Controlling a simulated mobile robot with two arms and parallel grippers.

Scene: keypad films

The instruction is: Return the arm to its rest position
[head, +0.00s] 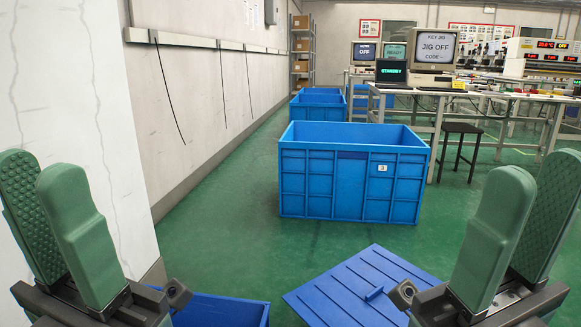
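My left gripper (48,215) is at the lower left, with its two green pads pointing up and a gap between them. My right gripper (522,215) is at the lower right, also with its green pads apart. Nothing is seen between the fingers of either one. Both are close to the camera, and the arms behind them are mostly out of the frame.
A large blue crate (310,190) marked 3 stands ahead on the green floor, with more blue crates behind. Below lie a blue lid (345,290) and part of another blue bin (225,312). A white pillar (85,110) is close at left. Workbenches with monitors (434,47) and a stool (461,130) stand at right.

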